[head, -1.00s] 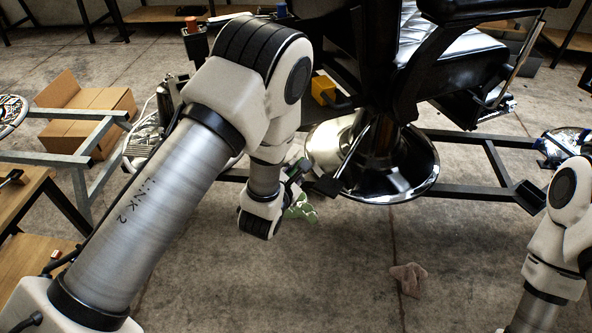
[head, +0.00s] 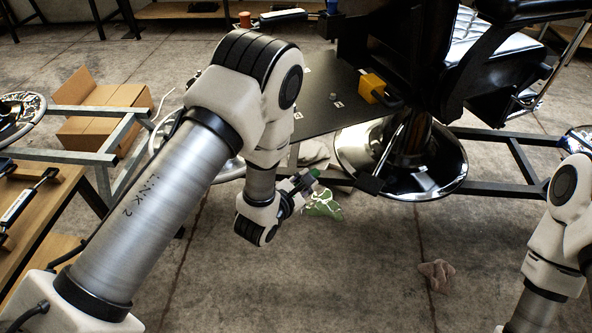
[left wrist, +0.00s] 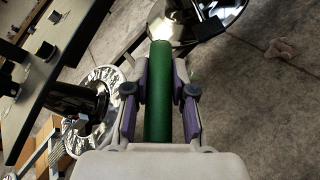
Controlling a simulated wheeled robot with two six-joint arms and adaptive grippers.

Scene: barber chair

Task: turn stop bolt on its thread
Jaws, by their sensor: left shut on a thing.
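My left gripper (head: 300,188) is low, left of the chair's round base. In the left wrist view (left wrist: 160,92) its fingers are shut on a green cylinder (left wrist: 158,110), which points away from the palm. Only a small green end of it (head: 315,173) shows in the head view. A small grey piece (head: 333,97) sits on a dark plate (head: 345,118) beside the chair. I cannot tell whether it is the stop bolt, and I see no thread. The left gripper is apart from this plate. My right gripper is outside the views.
The barber chair's shiny round base (head: 445,175) stands on a dark frame (head: 490,135). A yellow block (head: 372,84) is by the chair. A green-white cloth (head: 323,205) and a pink rag (head: 437,274) lie on the floor. A cardboard box (head: 92,125) is at left. Front floor is mostly clear.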

